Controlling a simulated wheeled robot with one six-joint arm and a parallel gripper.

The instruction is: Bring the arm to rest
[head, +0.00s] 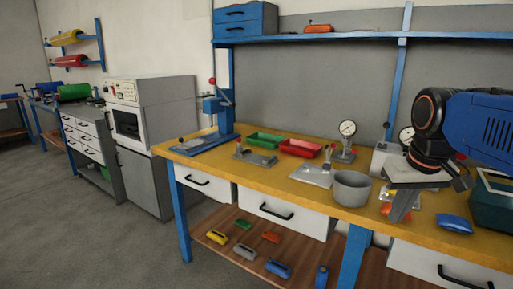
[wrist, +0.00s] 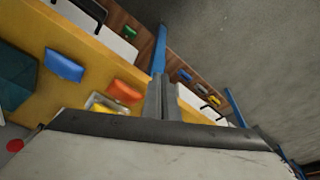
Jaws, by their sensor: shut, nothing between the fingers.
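My arm reaches in from the right of the head view, blue and black, bent down at the wrist. My gripper (head: 401,208) hangs over the front part of the yellow workbench (head: 330,203), to the right of a grey pot. Its grey fingers (wrist: 160,98) show together in the wrist view, shut and holding nothing. Whether the fingertips clear the bench top is hard to tell.
A blue packet-like piece (head: 454,223) and an orange piece (wrist: 124,88) lie near my gripper. A grey pot (head: 352,188), dial gauges (head: 347,128) and a dark teal box (head: 492,207) stand close by. The grey floor (head: 120,245) at left is clear.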

